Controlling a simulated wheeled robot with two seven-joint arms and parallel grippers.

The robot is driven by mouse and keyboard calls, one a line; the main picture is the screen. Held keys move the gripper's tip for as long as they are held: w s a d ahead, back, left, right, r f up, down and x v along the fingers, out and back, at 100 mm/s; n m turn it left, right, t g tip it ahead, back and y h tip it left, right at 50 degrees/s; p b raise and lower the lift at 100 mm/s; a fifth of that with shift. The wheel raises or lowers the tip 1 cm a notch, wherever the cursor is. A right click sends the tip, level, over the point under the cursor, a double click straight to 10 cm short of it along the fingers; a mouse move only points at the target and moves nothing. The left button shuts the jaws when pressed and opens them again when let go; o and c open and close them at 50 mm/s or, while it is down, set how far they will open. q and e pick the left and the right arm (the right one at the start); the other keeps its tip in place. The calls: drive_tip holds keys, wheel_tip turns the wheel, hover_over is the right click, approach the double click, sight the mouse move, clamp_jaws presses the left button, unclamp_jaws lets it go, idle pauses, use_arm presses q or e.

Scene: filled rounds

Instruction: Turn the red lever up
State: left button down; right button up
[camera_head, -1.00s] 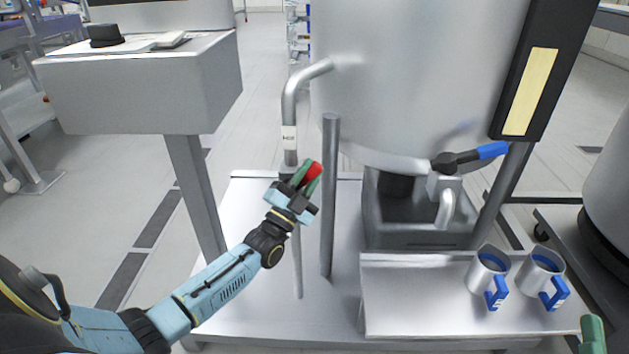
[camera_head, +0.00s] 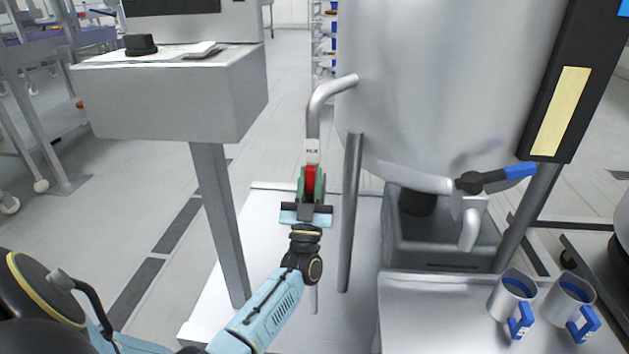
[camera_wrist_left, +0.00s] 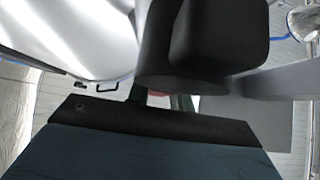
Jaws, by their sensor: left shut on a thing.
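The red lever (camera_head: 311,178) is on the thin pipe just under the labelled bend, left of the large steel tank. Its red grip points roughly upright in the head view. My left gripper (camera_head: 311,174) is shut on it, with a green finger on each side. The gripper hides the lever's lower part and pivot. In the left wrist view only a small reddish patch (camera_wrist_left: 158,94) shows between the fingers, behind dark gripper parts. My right gripper is not in view.
The steel tank (camera_head: 430,90) and a grey post (camera_head: 351,215) stand close to the right. A blue-handled tap (camera_head: 495,179) hangs above a grey basin (camera_head: 440,250). Two blue-handled mugs (camera_head: 511,292) stand on a shelf at lower right. A grey box stand (camera_head: 170,100) is left.

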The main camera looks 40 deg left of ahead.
use_arm(q)
drive_tip(key=shift+a+n+g+y, duration=0.1)
drive_tip(key=shift+n+g+y, duration=0.2)
drive_tip(key=shift+n+y, duration=0.15)
drive_tip(key=c, duration=1.2)
unclamp_jaws()
drive_tip(key=shift+c, duration=0.2)
drive_tip(key=shift+s+d+f+h, duration=0.2)
drive_tip(key=shift+s+f+h, duration=0.1)
drive_tip(key=shift+f, duration=0.1)
drive_tip(key=p+v, duration=0.1)
drive_tip(key=v, duration=1.1)
drive_tip(key=shift+f, duration=0.2)
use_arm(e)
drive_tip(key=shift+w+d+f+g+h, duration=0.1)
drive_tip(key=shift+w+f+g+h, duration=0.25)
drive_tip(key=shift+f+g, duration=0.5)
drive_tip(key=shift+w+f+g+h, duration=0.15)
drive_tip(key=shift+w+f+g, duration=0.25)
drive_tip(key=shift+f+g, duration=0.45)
use_arm(q)
drive_tip(key=shift+d, duration=0.1)
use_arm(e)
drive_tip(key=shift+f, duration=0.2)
